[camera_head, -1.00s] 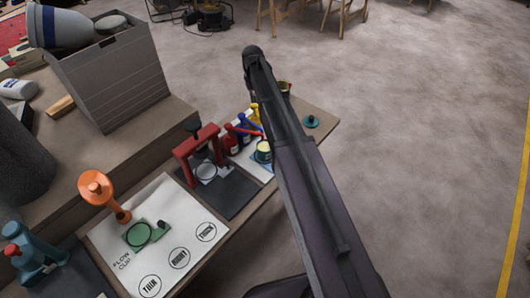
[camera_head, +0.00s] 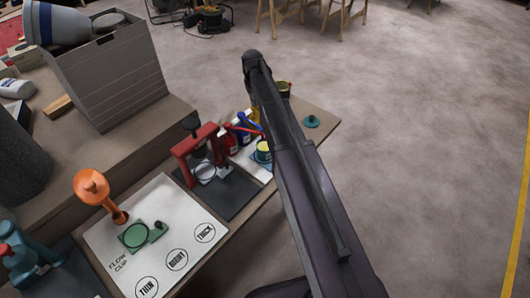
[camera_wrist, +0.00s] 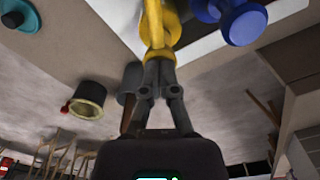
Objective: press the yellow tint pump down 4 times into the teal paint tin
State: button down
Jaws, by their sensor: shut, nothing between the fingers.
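The yellow tint pump (camera_head: 254,115) shows only in part beside my arm in the head view. In the wrist view the yellow pump (camera_wrist: 155,25) is large at the top middle. My gripper (camera_wrist: 160,62) is shut and empty, its fingertips at the pump's yellow head; whether they touch it I cannot tell. The teal paint tin (camera_head: 263,155) stands just in front of the pumps, open, with pale yellow in it. My arm hides the gripper in the head view.
A blue pump (camera_wrist: 240,20) and a red pump (camera_head: 231,140) stand close by. A teal lid (camera_head: 311,121) lies near the table's right corner. A dark tin (camera_wrist: 86,98) stands near. A red press (camera_head: 197,150) and orange flow cup stand (camera_head: 92,186) are to the left.

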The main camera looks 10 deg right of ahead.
jog(key=shift+f+b, duration=0.3)
jog(key=shift+f, duration=0.1)
jog(key=shift+r, duration=0.2)
jog(key=shift+r+p, duration=1.85)
jog(key=shift+p, duration=0.2)
jog(key=shift+f+b, duration=2)
jog(key=shift+r, duration=0.25)
jog(key=shift+r+p, duration=1.75)
jog(key=shift+p, duration=0.25)
